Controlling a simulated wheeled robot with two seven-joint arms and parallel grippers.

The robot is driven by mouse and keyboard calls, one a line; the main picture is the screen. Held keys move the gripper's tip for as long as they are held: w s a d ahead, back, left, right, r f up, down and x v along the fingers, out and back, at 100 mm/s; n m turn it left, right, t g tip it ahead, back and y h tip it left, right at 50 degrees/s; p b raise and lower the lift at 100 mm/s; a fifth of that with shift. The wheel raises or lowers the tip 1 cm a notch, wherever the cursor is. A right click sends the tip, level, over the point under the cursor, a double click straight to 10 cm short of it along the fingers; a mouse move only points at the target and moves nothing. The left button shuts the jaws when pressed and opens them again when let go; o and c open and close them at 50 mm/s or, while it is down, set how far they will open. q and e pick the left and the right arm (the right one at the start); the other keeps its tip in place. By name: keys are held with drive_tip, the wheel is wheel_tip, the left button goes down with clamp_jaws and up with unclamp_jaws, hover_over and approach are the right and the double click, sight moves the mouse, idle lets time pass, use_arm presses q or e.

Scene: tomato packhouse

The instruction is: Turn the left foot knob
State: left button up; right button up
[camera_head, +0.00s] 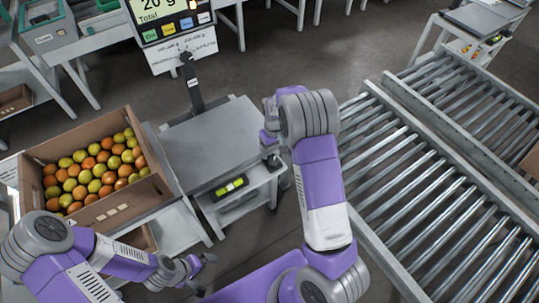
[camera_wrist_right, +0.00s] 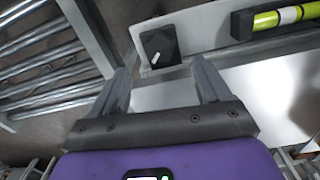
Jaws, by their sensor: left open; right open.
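The bench scale has a grey weighing plate (camera_head: 215,135) on a pale stand. In the right wrist view a dark, squarish knob (camera_wrist_right: 159,44) with a small white mark sits on a grey panel. I take it for a foot knob; which one I cannot tell. My right gripper (camera_wrist_right: 162,72) is open, the knob just beyond and between its fingertips, with nothing held. In the head view my right gripper (camera_head: 274,158) is at the plate's right side, partly hidden by my arm. My left gripper (camera_head: 198,268) is open and empty, low in front of the stand.
A yellow-green spirit level (camera_head: 230,187) lies on the stand below the plate; it also shows in the right wrist view (camera_wrist_right: 280,19). A cardboard box (camera_head: 99,207) of tomatoes stands at left. Roller conveyors (camera_head: 430,190) fill the right. The display (camera_head: 172,18) reads 20 g.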

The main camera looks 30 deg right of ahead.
sight(275, 161)
drive_tip(key=f+b, duration=0.2)
drive_tip(key=f, duration=0.5)
drive_tip(key=shift+s+f, duration=0.2)
drive_tip(key=c, duration=1)
drive_tip(key=shift+c, duration=0.2)
drive_tip(key=shift+r+n, duration=0.1)
drive_tip(key=shift+n, duration=0.3)
drive_tip(key=n, duration=0.3)
drive_tip(key=shift+d+n, duration=0.15)
drive_tip(key=shift+n, duration=0.25)
drive_tip(key=shift+d+n+p, duration=0.1)
drive_tip(key=shift+n+p, duration=0.45)
drive_tip(key=shift+n, duration=1.45)
